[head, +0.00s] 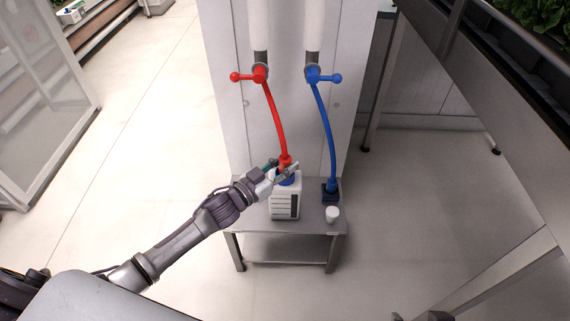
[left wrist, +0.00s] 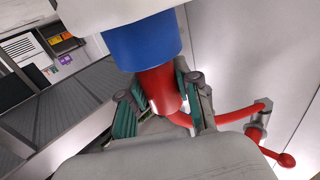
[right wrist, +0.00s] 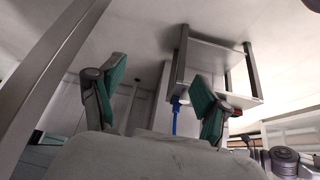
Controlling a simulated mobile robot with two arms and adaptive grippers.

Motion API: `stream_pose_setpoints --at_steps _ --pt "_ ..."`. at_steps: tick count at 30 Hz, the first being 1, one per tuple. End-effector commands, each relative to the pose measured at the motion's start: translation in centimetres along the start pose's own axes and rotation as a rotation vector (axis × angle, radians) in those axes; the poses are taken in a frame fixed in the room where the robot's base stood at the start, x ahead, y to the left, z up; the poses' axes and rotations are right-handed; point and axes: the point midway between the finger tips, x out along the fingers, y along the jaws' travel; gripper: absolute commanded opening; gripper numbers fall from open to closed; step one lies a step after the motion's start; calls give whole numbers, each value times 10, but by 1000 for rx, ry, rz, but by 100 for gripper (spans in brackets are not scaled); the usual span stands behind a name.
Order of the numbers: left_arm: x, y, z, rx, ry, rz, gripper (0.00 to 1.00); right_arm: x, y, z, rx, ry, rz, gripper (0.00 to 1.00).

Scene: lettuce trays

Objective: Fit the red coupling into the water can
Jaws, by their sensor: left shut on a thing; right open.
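The white water can (head: 284,207) stands upright on a small metal table, with a blue neck (head: 286,180) on top. The red coupling (head: 285,161) is at the end of the red hose, over the neck. My left gripper (head: 280,172) is shut on the coupling. In the left wrist view the red coupling (left wrist: 160,90) sits between the finger pads, in line with the blue neck (left wrist: 143,42) and meeting it; how deep it sits is hidden. My right gripper (right wrist: 158,75) is open and empty, away from the table.
The red hose (head: 274,120) hangs from a red valve (head: 260,74). A blue hose (head: 324,130) runs from a blue valve (head: 313,75) to a dark blue holder (head: 331,194). A white cap (head: 332,214) is on the metal table (head: 300,228). The floor at left is clear.

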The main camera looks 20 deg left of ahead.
Motion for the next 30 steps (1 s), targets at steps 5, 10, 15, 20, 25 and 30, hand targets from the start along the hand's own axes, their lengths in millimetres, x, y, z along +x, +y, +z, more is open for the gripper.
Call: stream_pose_setpoints --at_steps 5,10,15,20,25,30 --pt "0 0 -1 0 1 0 0 0 0 0 0 0 0 76" --pt "0 0 -1 0 1 0 0 0 0 0 0 0 0 76" --pt "0 0 -1 0 1 0 0 0 0 0 0 -2 0 76" --pt "0 0 -1 1 1 0 0 -1 0 3 1 -18 1 76" --pt "0 0 -1 1 1 0 0 -2 1 6 2 -37 3 76" --pt "0 0 -1 0 1 1 0 -4 2 11 2 -62 4 76"
